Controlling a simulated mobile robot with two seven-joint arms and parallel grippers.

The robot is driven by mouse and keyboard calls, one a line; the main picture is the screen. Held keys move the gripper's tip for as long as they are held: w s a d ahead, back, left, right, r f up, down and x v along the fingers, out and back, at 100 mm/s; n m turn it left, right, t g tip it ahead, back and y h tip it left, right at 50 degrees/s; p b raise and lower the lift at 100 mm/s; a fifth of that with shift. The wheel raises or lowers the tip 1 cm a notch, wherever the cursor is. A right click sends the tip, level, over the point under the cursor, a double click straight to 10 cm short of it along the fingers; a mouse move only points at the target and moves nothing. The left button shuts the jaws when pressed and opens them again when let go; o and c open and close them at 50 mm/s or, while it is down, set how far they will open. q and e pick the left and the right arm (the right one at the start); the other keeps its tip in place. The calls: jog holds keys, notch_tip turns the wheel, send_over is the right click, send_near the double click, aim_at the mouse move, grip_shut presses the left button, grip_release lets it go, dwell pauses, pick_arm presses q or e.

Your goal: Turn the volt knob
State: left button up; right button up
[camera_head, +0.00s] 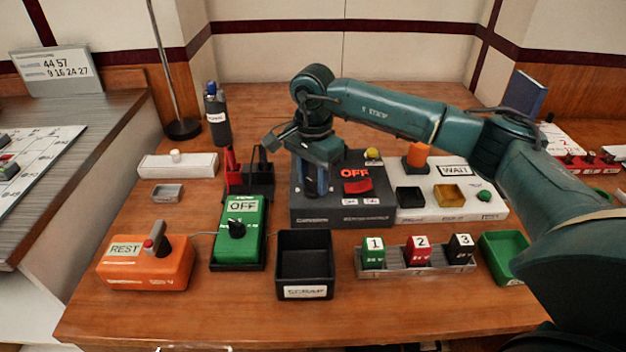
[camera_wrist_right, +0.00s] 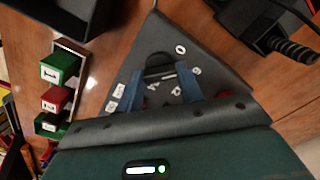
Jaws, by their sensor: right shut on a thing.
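The volt knob (camera_wrist_right: 158,62) is a dark round knob on the sloping face of a dark grey box (camera_wrist_right: 142,50), with white marks around it in the right wrist view. My right gripper (camera_wrist_right: 160,82) has its two blue fingers on either side of the knob and is shut on it. In the head view my right gripper (camera_head: 317,190) points down onto the left part of the grey box (camera_head: 345,214) and hides the knob. My left gripper is not in view.
A red OFF switch (camera_head: 357,187) sits on the box right of my gripper. A white panel (camera_head: 480,203) adjoins on the right. A green meter (camera_head: 243,212) with its own black knob, a black scrap bin (camera_head: 305,248) and numbered blocks (camera_head: 417,251) stand nearer the front.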

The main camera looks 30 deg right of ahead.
aim_at(313, 182)
jog(key=n+b, duration=0.1)
jog(key=n, duration=0.3)
jog(key=shift+n, duration=0.7)
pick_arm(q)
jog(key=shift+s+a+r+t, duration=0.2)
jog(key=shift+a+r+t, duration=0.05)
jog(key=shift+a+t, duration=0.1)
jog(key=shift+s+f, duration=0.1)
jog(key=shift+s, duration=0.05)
pick_arm(e)
jog(key=shift+n, duration=0.3)
jog(key=o, duration=1)
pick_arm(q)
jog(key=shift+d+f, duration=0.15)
pick_arm(e)
notch_tip(313, 182, up, 13)
jog(key=shift+r, duration=0.15)
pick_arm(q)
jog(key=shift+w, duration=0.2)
